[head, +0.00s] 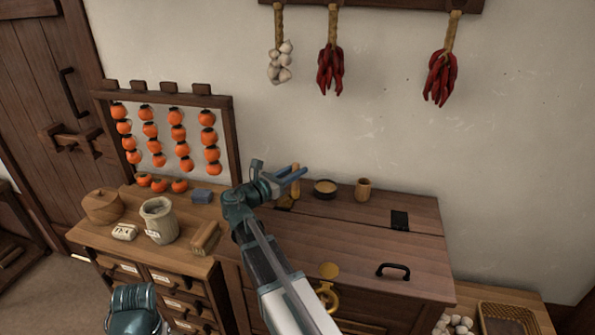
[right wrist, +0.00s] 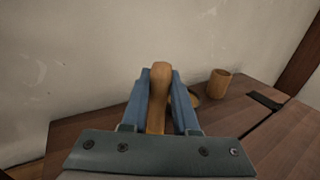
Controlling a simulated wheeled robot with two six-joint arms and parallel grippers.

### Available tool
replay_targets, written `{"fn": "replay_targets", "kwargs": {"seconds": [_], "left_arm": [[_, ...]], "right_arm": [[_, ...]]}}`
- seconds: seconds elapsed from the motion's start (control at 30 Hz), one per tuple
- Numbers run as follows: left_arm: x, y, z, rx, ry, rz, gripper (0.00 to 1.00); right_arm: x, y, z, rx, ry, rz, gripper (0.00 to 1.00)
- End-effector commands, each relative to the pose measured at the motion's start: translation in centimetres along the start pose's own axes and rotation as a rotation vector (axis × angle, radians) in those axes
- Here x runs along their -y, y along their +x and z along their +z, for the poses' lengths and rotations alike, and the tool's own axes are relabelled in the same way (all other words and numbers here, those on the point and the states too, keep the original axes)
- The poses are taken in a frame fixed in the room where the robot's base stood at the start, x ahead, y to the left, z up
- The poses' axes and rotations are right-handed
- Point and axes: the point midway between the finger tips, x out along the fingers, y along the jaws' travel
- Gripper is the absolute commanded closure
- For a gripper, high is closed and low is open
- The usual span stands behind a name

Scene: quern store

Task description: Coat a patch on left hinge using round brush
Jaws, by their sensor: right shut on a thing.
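My right gripper (head: 295,175) is shut on the wooden handle of the round brush (head: 296,184), above the back left of the chest lid (head: 350,220). In the right wrist view the brush handle (right wrist: 160,85) stands between the blue fingers (right wrist: 160,105); the brush's lower end is hidden there. The left hinge is mostly hidden behind my right arm; a dark patch below the brush may be part of it. I cannot tell whether the brush touches it. The right hinge (head: 400,221) is a dark plate on the lid. My left gripper is not in view.
A lid handle (head: 393,269) and brass clasp (head: 329,270) are at the front. A drawer cabinet at left holds a grey jar (head: 159,222) and a round box (head: 103,207).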

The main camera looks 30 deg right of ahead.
Motion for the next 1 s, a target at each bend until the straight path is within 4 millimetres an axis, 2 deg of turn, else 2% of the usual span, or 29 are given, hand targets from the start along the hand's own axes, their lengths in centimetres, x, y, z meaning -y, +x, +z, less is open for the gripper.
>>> {"fn": "replay_targets", "kwargs": {"seconds": [0.4,0.9,1.0], "left_arm": [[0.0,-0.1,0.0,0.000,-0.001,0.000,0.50],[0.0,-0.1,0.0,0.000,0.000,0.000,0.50],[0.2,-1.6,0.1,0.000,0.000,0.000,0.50]], "right_arm": [[-1.8,-0.5,-0.2,-0.015,0.000,-0.006,1.00],[0.7,-0.2,-0.2,-0.014,0.000,-0.001,1.00],[0.5,-0.1,1.4,-0.009,0.000,0.001,1.00]]}}
